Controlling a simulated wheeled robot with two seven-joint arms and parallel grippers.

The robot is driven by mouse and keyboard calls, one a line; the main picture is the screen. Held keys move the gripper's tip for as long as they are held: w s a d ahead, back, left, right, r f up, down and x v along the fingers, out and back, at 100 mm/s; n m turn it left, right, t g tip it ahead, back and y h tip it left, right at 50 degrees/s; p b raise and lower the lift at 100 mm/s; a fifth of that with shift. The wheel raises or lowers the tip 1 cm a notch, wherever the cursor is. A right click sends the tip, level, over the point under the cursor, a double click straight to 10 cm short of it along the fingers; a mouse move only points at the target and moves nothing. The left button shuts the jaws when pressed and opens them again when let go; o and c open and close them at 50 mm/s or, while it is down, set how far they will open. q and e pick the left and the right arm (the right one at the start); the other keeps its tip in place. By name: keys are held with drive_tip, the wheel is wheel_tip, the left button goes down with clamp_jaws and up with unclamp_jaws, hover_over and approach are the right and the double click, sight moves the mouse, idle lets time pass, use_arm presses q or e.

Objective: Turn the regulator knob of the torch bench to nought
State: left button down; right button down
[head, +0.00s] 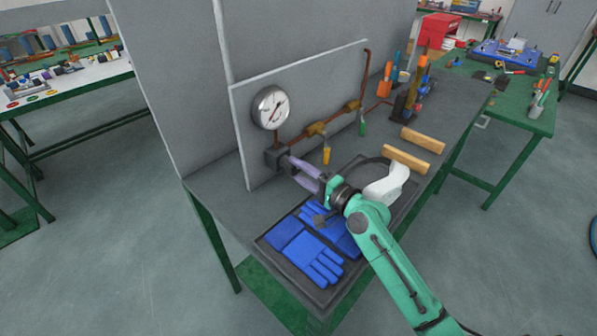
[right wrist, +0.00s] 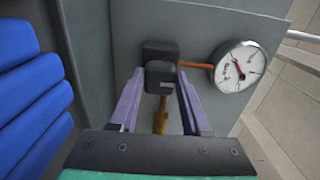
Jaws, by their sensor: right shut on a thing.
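The regulator is a dark block (head: 274,157) low on the left of the grey upright panel. Its dark knob (right wrist: 160,76) sits between the purple fingers of my right gripper (head: 293,164) in the right wrist view. The right gripper is shut on the knob, and its fingers hide most of it in the head view. A round white-faced pressure gauge (head: 270,107) is mounted just above the regulator. It also shows at the right of the wrist view (right wrist: 240,66). Its needle is off-centre, but the reading is too small to tell. My left gripper is not in view.
Blue gloves (head: 305,250) lie in a dark tray under my right wrist, beside a white curved item (head: 388,184). Two wooden blocks (head: 405,158) lie further right. A copper pipe with valves (head: 318,129) runs along the panel. A rack of tools (head: 408,100) stands behind.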

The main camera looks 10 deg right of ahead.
drive_tip(key=shift+f, duration=0.1)
drive_tip(key=shift+c, duration=1.8)
unclamp_jaws()
drive_tip(key=shift+s+d, duration=0.15)
drive_tip(key=shift+s, duration=0.1)
drive_tip(key=b+v, duration=0.5)
drive_tip(key=v, duration=0.8)
drive_tip(key=shift+s+d+f+b, duration=0.15)
drive_tip(key=shift+s+b, duration=0.1)
drive_tip(key=shift+b, duration=0.05)
drive_tip(key=shift+s+d+r, duration=0.1)
drive_tip(key=shift+s+r, duration=0.1)
